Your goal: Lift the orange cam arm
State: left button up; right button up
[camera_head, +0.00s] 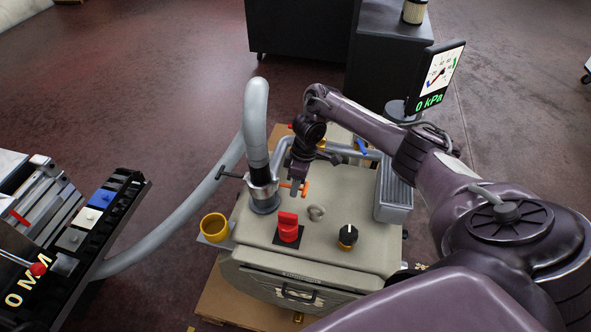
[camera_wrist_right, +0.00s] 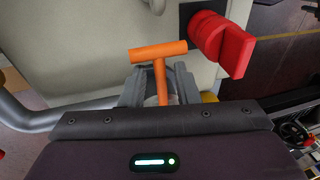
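The orange cam arm (camera_head: 304,188) is beside the hose collar on top of the beige machine (camera_head: 345,258). In the right wrist view it is a T-shaped orange handle (camera_wrist_right: 158,52) with a short stem pointing toward my gripper. My right gripper (camera_head: 296,186) reaches down at the cam arm. In the right wrist view its grey fingers (camera_wrist_right: 160,85) stand apart on either side of the orange stem, with gaps seeming to show beside it. The far end of the stem is hidden behind the gripper body. My left gripper is not in view.
A red knob (camera_head: 288,226) and a black knob (camera_head: 347,235) stand on the machine top. A grey hose (camera_head: 256,110) rises left of my right gripper. A yellow cup (camera_head: 214,226) sits at the left edge. A gauge (camera_head: 437,79) reads 0 kPa.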

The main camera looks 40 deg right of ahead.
jog(key=p+v, duration=0.2)
jog(key=v, duration=0.4)
jog(key=shift+r+p, duration=0.25)
jog(key=shift+p, duration=0.1)
